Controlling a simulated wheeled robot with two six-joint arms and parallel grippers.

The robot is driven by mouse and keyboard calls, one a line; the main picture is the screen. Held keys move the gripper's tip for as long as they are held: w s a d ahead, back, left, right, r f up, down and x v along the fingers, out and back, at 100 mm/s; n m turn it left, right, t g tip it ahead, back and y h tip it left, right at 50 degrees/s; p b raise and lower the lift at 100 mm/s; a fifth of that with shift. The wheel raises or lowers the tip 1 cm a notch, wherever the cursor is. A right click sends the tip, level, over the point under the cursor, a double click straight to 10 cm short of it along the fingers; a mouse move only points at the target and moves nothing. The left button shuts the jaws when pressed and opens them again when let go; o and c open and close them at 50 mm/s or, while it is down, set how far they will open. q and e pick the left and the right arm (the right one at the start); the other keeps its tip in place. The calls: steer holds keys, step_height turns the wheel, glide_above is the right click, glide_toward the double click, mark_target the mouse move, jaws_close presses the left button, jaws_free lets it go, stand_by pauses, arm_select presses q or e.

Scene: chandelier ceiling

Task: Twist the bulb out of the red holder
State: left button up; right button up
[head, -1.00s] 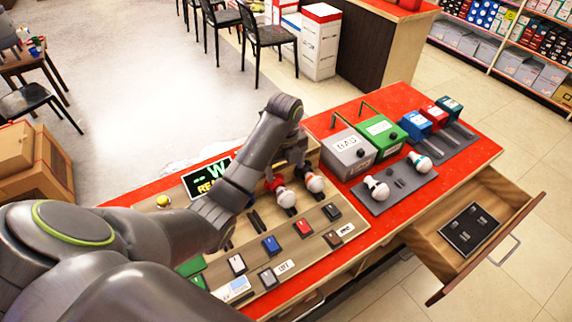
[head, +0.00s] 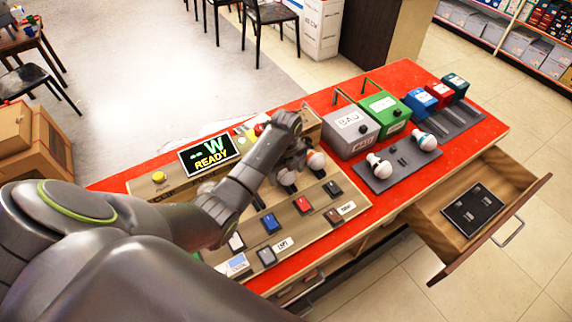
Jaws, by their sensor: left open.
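My left gripper (head: 288,166) reaches over the wooden test panel (head: 287,222), open and pointing down at the sockets. A white bulb (head: 287,178) shows right under its fingers; whether they touch it is too small to tell. The red holder is hidden behind the gripper and wrist. A second white bulb (head: 316,161) stands just to the right of the gripper. My right gripper is not in view.
A display (head: 209,154) reads "W READY". A grey box (head: 351,131) and a green box (head: 384,113) stand behind a grey plate (head: 402,165) with two bulbs. The drawer (head: 507,183) at right is open, holding a black tray (head: 473,222).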

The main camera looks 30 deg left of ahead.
arm_select(q)
steer(key=shift+f, duration=0.1)
steer(key=c, duration=1.1)
steer(key=shift+o, duration=0.2)
steer(key=shift+s+a+t+h+p, duration=0.15)
steer(key=shift+t+h+p, duration=0.15)
steer(key=shift+t+p, duration=0.15)
steer(key=shift+t+p, duration=0.3)
steer(key=shift+t, duration=0.15)
steer(key=shift+s+t+h, duration=0.15)
steer(key=shift+t+h, duration=0.25)
steer(key=shift+t+h, duration=0.3)
steer(key=shift+t, duration=0.1)
